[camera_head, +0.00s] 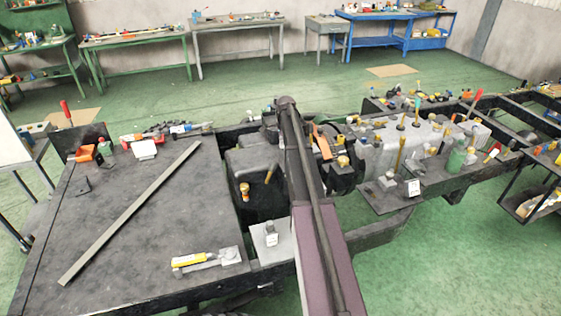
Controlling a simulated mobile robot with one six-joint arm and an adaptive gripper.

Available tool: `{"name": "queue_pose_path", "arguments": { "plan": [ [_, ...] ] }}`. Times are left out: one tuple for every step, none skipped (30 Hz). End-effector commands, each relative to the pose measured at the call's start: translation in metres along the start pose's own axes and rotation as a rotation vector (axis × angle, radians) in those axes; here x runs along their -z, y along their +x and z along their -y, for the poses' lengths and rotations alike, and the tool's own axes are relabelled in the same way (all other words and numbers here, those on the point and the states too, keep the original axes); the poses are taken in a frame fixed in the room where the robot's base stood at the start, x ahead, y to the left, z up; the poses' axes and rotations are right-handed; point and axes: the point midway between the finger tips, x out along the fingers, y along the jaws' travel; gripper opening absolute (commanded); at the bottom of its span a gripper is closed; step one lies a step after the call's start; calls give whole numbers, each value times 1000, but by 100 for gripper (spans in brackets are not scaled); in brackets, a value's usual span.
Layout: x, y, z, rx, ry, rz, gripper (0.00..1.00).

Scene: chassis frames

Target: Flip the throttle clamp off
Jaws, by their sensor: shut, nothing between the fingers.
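I cannot tell which part is the throttle clamp. Several small levers and fittings stand on the chassis. A lever with a red handle (66,112) stands upright at the left end of the dark plate. Another red-handled lever (475,101) leans at the right, above the grey engine block (393,146). Yellow-handled levers (399,152) stand on and beside the block. A small white tag (414,187) stands on the shelf in front. My arm rises from the bottom centre and covers part of the chassis middle. My gripper does not show.
The dark plate (120,255) holds a long metal bar (130,212), a yellow-handled tool (189,259) and an orange item (84,154). A black tank (262,172) sits beside my arm. Workbenches (135,40) line the back wall. Green floor (440,265) is clear at the lower right.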

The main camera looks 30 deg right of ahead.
Motion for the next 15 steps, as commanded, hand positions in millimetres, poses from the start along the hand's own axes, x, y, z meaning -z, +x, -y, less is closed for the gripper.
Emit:
{"name": "queue_pose_path", "arguments": {
  "plan": [
    [0, 0, 0, 0, 0, 0, 0],
    [0, 0, 0, 0, -1, 0, 0],
    [0, 0, 0, 0, -1, 0, 0],
    [0, 0, 0, 0, -1, 0, 0],
    [0, 0, 0, 0, -1, 0, 0],
    [0, 0, 0, 0, -2, 0, 0],
    [-1, 0, 0, 0, -2, 0, 0],
    [-1, 1, 0, 0, -2, 0, 0],
    [-1, 1, 0, 0, -2, 0, 0],
    [-1, 2, 0, 0, -2, 0, 0],
    [-1, 2, 0, 0, -2, 0, 0],
    [-1, 3, 0, 0, -3, 0, 0],
    [-1, 4, 0, 0, -3, 0, 0],
    [-1, 5, 0, 0, -3, 0, 0],
    [-1, 7, 0, 0, -3, 0, 0]
  ]
}}
